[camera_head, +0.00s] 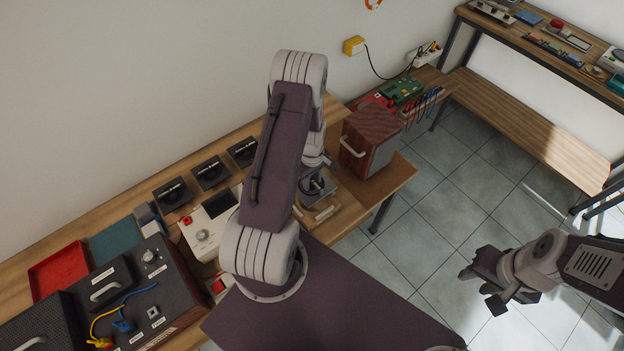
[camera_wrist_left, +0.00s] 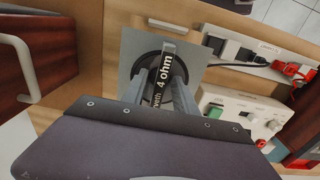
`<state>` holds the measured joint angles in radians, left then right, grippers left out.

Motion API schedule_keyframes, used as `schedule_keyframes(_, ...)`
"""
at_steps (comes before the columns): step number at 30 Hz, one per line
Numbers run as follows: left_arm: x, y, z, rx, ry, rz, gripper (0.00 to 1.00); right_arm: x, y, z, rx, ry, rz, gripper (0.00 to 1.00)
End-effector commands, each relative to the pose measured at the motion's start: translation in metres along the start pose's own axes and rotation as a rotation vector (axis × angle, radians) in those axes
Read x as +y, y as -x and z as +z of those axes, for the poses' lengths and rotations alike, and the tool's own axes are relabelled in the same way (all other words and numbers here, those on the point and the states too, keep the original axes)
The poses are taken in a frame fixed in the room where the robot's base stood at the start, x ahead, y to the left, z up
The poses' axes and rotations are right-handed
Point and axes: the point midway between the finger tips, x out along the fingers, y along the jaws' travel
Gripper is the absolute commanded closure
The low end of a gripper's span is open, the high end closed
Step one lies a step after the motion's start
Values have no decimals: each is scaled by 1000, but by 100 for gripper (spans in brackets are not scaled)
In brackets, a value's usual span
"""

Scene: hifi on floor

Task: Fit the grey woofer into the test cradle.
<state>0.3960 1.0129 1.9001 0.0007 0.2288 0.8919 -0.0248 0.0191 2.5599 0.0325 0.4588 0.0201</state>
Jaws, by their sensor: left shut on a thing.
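The grey woofer (camera_wrist_left: 141,66) shows in the left wrist view as a dark round rim in a grey square plate, with a black "4 ohm" label across it. My left gripper (camera_wrist_left: 164,84) is shut on it, and its fingers cover much of the middle. In the head view my left gripper (camera_head: 316,182) is low over the wooden bench, partly hidden by my arm. The test cradle (camera_head: 322,213) seems to be the pale wooden fixture below it; I cannot tell whether the woofer is seated. My right gripper (camera_head: 486,284) is open and empty above the floor.
A wooden speaker cabinet (camera_head: 385,146) with a handle stands right of the cradle. A white tester box (camera_head: 208,224) and several black square units (camera_head: 211,172) stand to its left. A red tray (camera_head: 58,270) lies far left. In the wrist view, a socket strip (camera_wrist_left: 262,58) lies nearby.

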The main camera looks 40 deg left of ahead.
Motion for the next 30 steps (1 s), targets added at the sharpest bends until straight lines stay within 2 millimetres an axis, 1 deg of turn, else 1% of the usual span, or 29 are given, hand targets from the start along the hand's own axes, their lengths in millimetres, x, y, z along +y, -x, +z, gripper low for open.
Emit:
schedule_keyframes(22, 2, 1, 2, 1, 0, 2, 100, 0, 0, 0, 0, 0, 0, 64)
schedule_keyframes(30, 2, -7, 2, 1, 0, 2, 100, 0, -6, 1, 0, 0, 0, 64)
